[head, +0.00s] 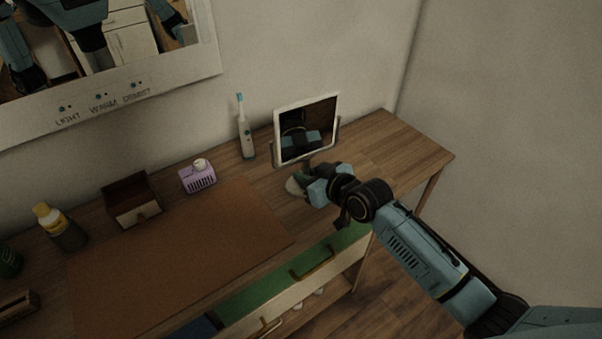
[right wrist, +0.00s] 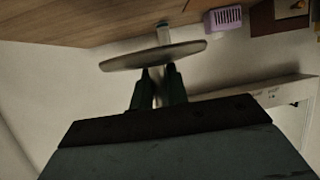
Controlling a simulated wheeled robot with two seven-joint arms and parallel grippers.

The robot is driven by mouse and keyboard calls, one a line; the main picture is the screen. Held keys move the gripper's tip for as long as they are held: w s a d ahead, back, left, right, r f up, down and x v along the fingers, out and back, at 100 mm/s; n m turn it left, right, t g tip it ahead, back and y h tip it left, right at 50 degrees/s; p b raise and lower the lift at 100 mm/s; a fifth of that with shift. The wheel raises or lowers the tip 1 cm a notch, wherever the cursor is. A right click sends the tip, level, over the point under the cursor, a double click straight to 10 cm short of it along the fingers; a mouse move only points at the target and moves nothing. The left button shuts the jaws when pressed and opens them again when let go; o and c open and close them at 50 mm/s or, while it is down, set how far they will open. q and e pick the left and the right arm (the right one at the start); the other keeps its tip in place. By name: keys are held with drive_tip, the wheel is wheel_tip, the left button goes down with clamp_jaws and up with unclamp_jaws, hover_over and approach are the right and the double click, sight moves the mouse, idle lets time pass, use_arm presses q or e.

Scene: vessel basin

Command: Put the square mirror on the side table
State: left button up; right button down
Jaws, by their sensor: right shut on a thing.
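The square mirror (head: 305,128) has a pale frame and a dark, reflecting face. It stands upright in a grey holder on a stem with a round base (head: 297,187), above the right part of the wooden vanity table (head: 375,150). My right gripper (head: 318,186) is shut on the mirror's stem, just above the base. In the right wrist view the fingers (right wrist: 158,75) meet at the stem and the round base (right wrist: 152,55) appears raised off the tabletop. My left gripper is not directly in view. No separate side table can be made out.
A toothbrush (head: 246,128) stands behind the mirror, near the wall. A purple box (head: 198,178), small wooden drawer box (head: 132,200) and yellow-capped bottle (head: 60,228) are further left. A green-lined drawer (head: 270,278) is open at the front. The table's right end is clear.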

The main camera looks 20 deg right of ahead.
drive_tip(key=shift+r, duration=0.7)
drive_tip(key=shift+s+a, duration=0.1)
use_arm(q)
wheel_tip(320, 180, down, 4)
drive_tip(key=b, duration=0.4)
drive_tip(key=shift+c, duration=0.5)
drive_tip(key=shift+s, duration=0.2)
use_arm(e)
drive_tip(key=s+d+r+m+h, duration=0.2)
drive_tip(key=s+r+h, duration=0.1)
drive_tip(key=s, duration=0.2)
drive_tip(key=s+d+r+m+t+h, duration=0.1)
drive_tip(key=s+d+r+m+h, duration=0.2)
drive_tip(key=s, duration=0.3)
drive_tip(key=shift+s+r, duration=0.15)
drive_tip(key=shift+r, duration=0.2)
